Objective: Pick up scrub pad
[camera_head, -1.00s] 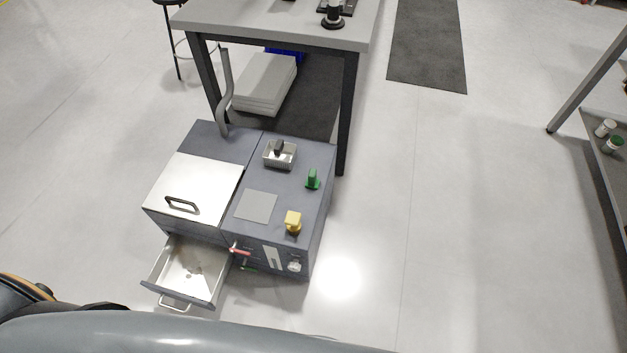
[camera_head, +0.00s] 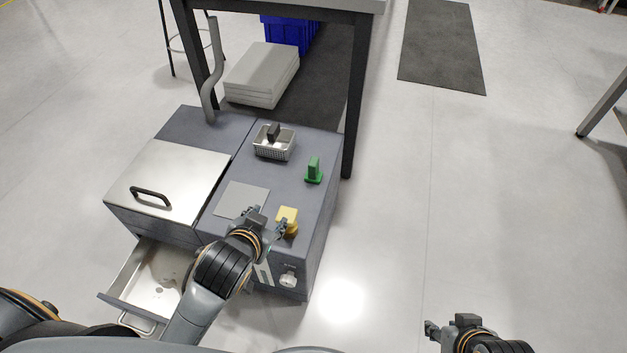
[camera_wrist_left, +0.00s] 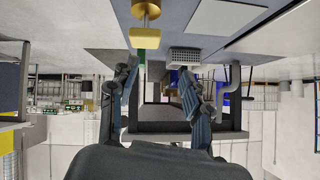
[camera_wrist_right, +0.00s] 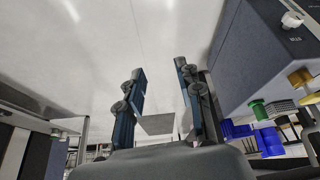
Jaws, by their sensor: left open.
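No thing here is plainly a scrub pad; I cannot tell which one it is. A yellow handled block (camera_head: 287,219), a green handled block (camera_head: 314,170) and a flat grey square (camera_head: 242,199) are on the dark grey cabinet's top. A dark handled block (camera_head: 273,132) is in a wire basket (camera_head: 275,150). My left gripper (camera_head: 268,218) is open and empty near the cabinet's front edge, beside the yellow block. The left wrist view shows the yellow block (camera_wrist_left: 145,39) beyond the fingers and to the left. My right gripper (camera_wrist_right: 159,69) is open and empty, over the floor at right.
The cabinet has a shiny lid (camera_head: 170,180) with a black handle and an open metal drawer (camera_head: 155,275) below. A grey pipe (camera_head: 213,70) rises behind. A table with dark legs (camera_head: 350,110) stands at the back.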

